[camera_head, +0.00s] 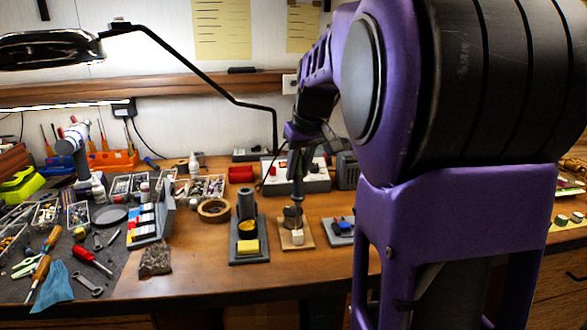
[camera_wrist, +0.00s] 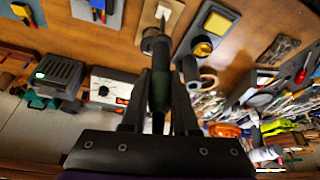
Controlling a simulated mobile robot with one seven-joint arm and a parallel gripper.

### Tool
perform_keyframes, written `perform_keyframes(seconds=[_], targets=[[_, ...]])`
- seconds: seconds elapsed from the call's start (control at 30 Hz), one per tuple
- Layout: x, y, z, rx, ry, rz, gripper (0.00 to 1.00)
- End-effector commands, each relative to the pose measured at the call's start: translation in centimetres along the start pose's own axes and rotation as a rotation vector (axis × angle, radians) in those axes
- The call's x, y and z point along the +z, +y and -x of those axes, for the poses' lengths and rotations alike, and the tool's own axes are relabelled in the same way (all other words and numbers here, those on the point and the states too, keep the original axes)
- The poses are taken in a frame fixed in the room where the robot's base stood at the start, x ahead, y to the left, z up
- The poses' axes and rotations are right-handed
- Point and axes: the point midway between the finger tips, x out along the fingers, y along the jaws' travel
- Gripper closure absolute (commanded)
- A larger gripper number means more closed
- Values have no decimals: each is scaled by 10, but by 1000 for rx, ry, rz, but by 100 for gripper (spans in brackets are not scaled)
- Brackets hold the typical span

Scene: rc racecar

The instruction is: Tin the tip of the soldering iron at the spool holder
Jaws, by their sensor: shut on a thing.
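My gripper (camera_head: 297,148) points down over the bench and is shut on the soldering iron (camera_head: 298,178). In the wrist view, the two dark fingers of my gripper (camera_wrist: 158,104) flank the iron's dark green and black handle (camera_wrist: 160,82). The iron is nearly upright, its lower end over the spool holder's wooden base (camera_head: 302,243). A dark round part (camera_head: 292,214) and a small white block (camera_head: 297,237) show there. The wooden base also shows in the wrist view (camera_wrist: 172,22). The tip is hidden, so I cannot tell whether it touches solder.
The dark iron stand (camera_head: 262,258), with a tube and yellow sponge (camera_head: 247,247), is close on the left. A grey tray (camera_head: 341,238) with blue parts is close on the right. A white control box (camera_head: 310,180) stands behind. Tape (camera_head: 214,209) and tools crowd the left.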

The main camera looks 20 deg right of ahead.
Motion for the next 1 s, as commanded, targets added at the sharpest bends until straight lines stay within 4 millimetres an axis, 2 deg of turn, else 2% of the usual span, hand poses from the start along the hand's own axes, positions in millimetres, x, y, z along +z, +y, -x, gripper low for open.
perform_keyframes(seconds=[1.0], targets=[[2,0,-5,0,0,0,100]])
